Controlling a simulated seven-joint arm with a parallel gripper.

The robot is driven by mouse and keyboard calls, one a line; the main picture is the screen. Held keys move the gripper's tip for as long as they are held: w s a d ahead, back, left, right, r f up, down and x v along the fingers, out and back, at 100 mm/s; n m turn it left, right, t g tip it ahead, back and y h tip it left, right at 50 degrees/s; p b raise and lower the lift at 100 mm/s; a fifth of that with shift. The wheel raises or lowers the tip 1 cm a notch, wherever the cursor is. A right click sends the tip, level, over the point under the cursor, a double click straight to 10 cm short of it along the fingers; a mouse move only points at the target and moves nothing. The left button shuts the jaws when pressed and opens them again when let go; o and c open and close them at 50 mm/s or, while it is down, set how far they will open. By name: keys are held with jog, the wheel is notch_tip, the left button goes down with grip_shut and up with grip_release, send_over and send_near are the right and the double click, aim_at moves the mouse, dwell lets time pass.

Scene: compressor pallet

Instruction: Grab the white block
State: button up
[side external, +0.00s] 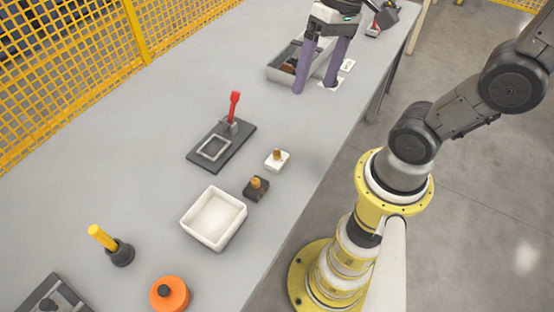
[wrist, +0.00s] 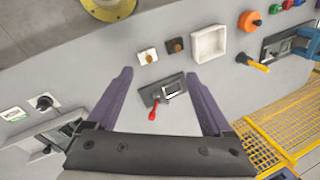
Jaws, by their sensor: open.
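The white block (side external: 277,161) sits on the grey table, with a small orange-brown knob on top. It also shows in the wrist view (wrist: 147,57), beyond the fingertips and slightly left of centre. A similar dark block (side external: 256,189) with an orange knob stands beside it, apart from it. My gripper (side external: 314,89) has two purple fingers spread wide with nothing between them. In the side view it is farther up the table than the white block, in front of a grey tray. Its fingers also show in the wrist view (wrist: 159,73).
A dark plate with a red lever (side external: 234,108) stands near the white block. A white open box (side external: 214,218), a yellow-handled part (side external: 103,238) and an orange round part (side external: 169,294) are nearer. The grey tray (side external: 284,76) is by my gripper. Yellow mesh fencing (side external: 60,75) lines the left.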

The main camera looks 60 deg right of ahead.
jog(key=w+d+f+m+y, duration=0.2)
jog(key=d+f+m+y, duration=0.1)
jog(key=f, duration=0.4)
jog(key=w+d+f+m+g+y, duration=0.1)
jog(key=w+d+f+m+y, duration=0.1)
jog(key=d+f+m+y, duration=0.2)
jog(key=w+d+f+m+y, duration=0.3)
jog(key=d+f+m, duration=0.2)
jog(key=f, duration=0.4)
jog(key=shift+f+m, duration=0.35)
jog(key=shift+m, duration=0.35)
jog(key=shift+s+d+f+y, duration=0.15)
jog(key=shift+f+y, duration=0.1)
jog(key=shift+y, duration=0.05)
send_near(280, 153)
jog(key=a+f, duration=0.3)
jog(key=shift+w+f, duration=0.2)
jog(key=shift+f, duration=0.1)
jog(key=shift+x, duration=2.7)
jog(key=shift+w+r, duration=0.1)
jog(key=shift+w, duration=0.1)
grip_shut()
